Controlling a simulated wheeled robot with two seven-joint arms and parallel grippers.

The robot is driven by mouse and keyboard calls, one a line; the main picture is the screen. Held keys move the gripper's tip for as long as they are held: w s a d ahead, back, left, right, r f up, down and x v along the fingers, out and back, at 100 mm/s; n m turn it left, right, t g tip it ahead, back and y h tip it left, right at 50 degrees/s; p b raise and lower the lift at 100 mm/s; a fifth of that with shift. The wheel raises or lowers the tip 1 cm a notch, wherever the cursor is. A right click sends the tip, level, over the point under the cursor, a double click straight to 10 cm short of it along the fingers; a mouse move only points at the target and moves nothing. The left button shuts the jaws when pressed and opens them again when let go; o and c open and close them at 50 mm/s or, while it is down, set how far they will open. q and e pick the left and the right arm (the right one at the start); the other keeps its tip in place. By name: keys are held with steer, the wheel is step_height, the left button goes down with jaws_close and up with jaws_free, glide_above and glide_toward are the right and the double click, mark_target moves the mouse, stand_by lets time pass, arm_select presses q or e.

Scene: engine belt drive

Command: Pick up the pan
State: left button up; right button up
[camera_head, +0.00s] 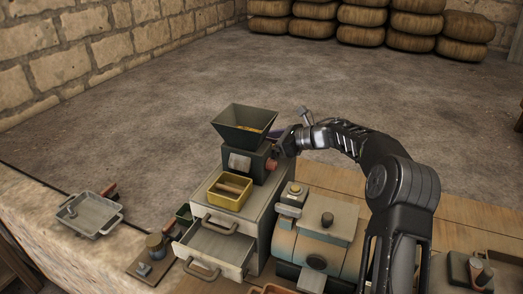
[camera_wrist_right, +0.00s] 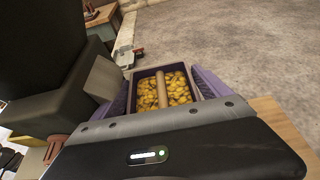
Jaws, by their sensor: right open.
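A shallow grey pan (camera_head: 90,213) with side handles lies on the pale surface at the left in the head view. It shows small and far off in the wrist view (camera_wrist_right: 123,58). My right gripper (camera_head: 275,134) is just behind and right of the dark hopper (camera_head: 244,120), partly hidden by it. In the wrist view its purple fingers (camera_wrist_right: 163,92) are apart. A box of yellow pieces with a bar across it (camera_wrist_right: 177,88) shows between them; I cannot tell whether they touch it. A yellow box with a bar (camera_head: 231,190) stands before the hopper. My left gripper is out of view.
The hopper's mill stands on a grey cabinet (camera_head: 255,215) with an open drawer (camera_head: 215,248). A blue-grey engine-like machine (camera_head: 315,240) stands right of it, near my right arm. A small wooden base with a knob (camera_head: 150,260) is by the drawer.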

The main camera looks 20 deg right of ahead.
steer(key=shift+c, duration=0.5)
steer(key=c, duration=1.2)
